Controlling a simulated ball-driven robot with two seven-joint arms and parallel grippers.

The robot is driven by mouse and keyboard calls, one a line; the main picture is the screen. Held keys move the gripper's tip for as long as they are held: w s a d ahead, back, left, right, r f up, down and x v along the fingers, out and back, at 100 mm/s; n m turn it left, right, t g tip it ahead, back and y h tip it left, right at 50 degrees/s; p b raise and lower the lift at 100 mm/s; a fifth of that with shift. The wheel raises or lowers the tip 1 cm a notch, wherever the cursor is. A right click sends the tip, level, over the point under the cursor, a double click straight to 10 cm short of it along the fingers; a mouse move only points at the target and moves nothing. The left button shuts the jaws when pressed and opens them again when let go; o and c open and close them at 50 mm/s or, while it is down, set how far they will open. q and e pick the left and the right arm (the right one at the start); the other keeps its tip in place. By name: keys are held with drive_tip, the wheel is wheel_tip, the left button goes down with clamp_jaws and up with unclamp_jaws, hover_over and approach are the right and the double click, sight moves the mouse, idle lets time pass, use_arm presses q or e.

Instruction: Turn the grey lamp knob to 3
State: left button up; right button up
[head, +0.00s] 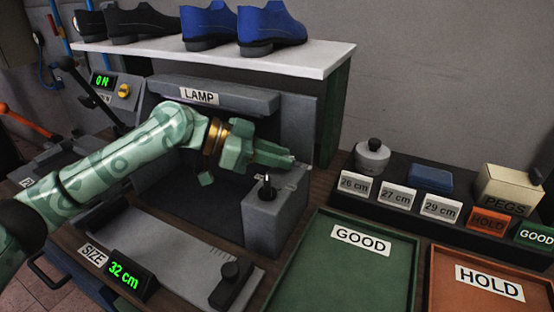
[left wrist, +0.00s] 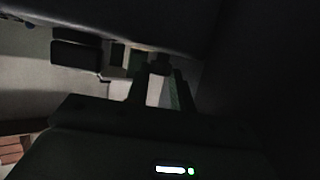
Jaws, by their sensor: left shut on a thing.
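The grey lamp housing with its LAMP sign (head: 199,96) stands under the white shelf. My left gripper (head: 292,162) reaches across its front, fingertips against the housing's right-hand post. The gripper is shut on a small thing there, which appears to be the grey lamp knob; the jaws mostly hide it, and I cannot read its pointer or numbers. In the left wrist view, very dark, my left gripper (left wrist: 162,85) shows with a pale patch between its fingers. My right gripper is not in view.
A grey block with a black peg (head: 267,187) stands just below the gripper. The size gauge (head: 135,275) reads 32 cm. A yellow knob (head: 124,90) sits by the 0 N display. Green GOOD (head: 345,280) and orange HOLD (head: 450,300) trays lie right. Shoes stand on the shelf (head: 300,62).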

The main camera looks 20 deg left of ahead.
use_arm(q)
drive_tip(key=shift+f, duration=0.1)
drive_tip(key=o, duration=1)
drive_tip(key=p+v, duration=0.3)
drive_tip(key=v, duration=1.3)
drive_tip(key=shift+s+a, duration=0.1)
